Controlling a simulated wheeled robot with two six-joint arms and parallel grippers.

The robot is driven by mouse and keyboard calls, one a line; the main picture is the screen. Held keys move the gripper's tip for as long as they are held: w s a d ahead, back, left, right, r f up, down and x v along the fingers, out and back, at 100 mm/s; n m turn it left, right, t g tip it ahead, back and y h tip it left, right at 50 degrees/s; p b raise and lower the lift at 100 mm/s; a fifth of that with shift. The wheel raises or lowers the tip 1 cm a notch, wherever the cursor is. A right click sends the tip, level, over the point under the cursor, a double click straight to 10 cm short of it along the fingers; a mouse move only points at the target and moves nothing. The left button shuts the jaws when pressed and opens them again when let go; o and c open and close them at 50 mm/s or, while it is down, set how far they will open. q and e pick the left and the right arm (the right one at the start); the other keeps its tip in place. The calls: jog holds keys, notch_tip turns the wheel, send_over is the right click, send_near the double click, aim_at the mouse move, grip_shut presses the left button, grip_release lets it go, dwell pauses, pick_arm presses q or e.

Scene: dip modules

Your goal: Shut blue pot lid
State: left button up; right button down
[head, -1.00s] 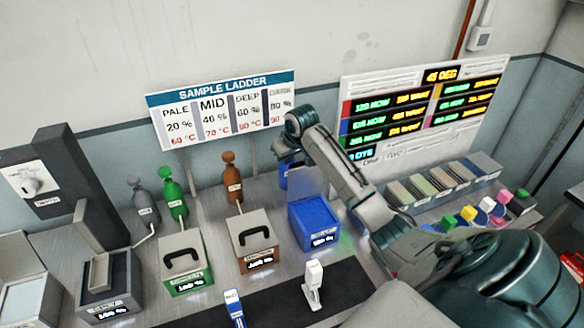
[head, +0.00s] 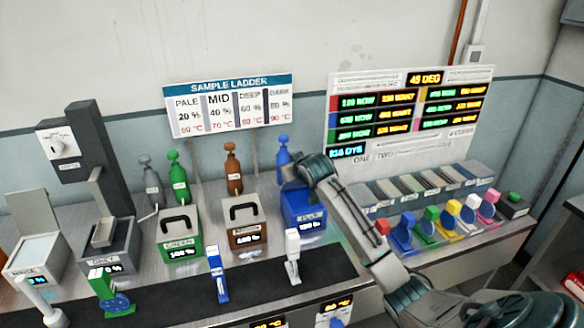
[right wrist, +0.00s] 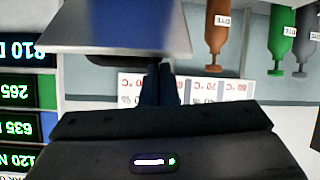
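The blue pot (head: 303,212) stands at the right end of the row of pots on the bench. It shows no flat grey lid on top like its neighbours; its upper back is partly hidden by my right arm. My right gripper (right wrist: 160,85) is at the back of the pot, with its dark fingers close together in the right wrist view. A broad grey and blue panel (right wrist: 115,25), apparently the pot's lid, is just beyond the fingertips. A dark bar lies along its edge; whether the fingers touch it is unclear. My left gripper is not in view.
The green pot (head: 180,238) and brown pot (head: 246,226) have lids on, with black handles. A blue bottle (head: 283,150) stands close behind my gripper. A white stand (head: 292,255) and a blue stand (head: 217,275) are on the dark mat (head: 255,272) in front.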

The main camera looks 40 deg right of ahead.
jog(key=shift+s+f, duration=0.25)
jog(key=shift+f, duration=0.15)
jog(key=shift+s+a+t+b, duration=0.15)
jog(key=shift+s+t+b, duration=0.15)
jog(key=shift+t+b, duration=0.1)
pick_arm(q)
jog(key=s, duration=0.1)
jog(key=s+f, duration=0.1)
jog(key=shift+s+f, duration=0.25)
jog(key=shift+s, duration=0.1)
pick_arm(e)
jog(key=shift+s+f, duration=0.1)
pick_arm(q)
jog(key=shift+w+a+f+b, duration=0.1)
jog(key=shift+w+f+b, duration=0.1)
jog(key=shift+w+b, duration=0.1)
pick_arm(e)
jog(key=shift+s+a+f, duration=0.1)
jog(key=shift+s+f, duration=0.05)
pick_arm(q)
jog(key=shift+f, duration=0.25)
pick_arm(e)
jog(key=shift+s+f+t, duration=0.1)
jog(key=shift+s+t, duration=0.1)
jog(key=shift+t, duration=0.2)
